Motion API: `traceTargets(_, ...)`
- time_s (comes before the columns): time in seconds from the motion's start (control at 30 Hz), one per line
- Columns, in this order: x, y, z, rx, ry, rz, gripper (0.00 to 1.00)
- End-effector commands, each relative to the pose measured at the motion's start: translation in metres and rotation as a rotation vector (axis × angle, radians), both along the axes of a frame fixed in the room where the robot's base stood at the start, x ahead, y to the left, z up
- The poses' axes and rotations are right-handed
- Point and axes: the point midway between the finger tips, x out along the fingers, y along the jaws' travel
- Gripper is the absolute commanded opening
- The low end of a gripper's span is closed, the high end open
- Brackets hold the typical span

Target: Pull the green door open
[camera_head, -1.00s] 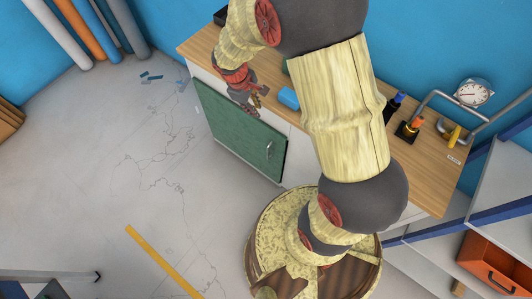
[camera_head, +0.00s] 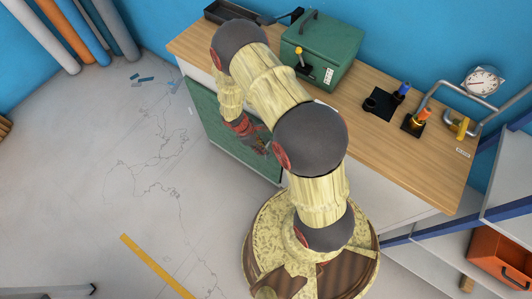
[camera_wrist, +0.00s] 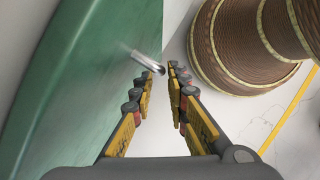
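The green door (camera_head: 207,122) is on the front of the cabinet below the wooden worktop, and it looks shut. It fills the left of the wrist view (camera_wrist: 70,70). Its metal bar handle (camera_wrist: 148,60) sticks out toward the fingertips in the wrist view. In the head view my arm and gripper hide the handle. My gripper (camera_head: 263,147) is in front of the door's right part. In the wrist view my gripper (camera_wrist: 160,77) is open, with a narrow gap between its fingers. The handle's end is just ahead of this gap; contact is not clear.
A green box (camera_head: 322,55), a black tray (camera_head: 226,12) and black holders (camera_head: 380,102) stand on the worktop (camera_head: 365,130). An orange crate (camera_head: 500,258) sits on the right shelf.

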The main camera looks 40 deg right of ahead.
Motion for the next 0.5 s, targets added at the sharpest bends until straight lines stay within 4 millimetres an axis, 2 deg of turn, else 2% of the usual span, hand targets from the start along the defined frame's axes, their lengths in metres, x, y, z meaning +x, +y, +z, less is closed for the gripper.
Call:
traceTargets(0.03,-0.003,-0.003,-0.011,0.000,0.002,-0.002,0.16)
traceTargets(0.2,-0.008,-0.009,-0.032,0.000,0.000,-0.001,0.16)
traceTargets(0.5,-0.011,-0.014,-0.042,0.000,-0.001,-0.002,0.16)
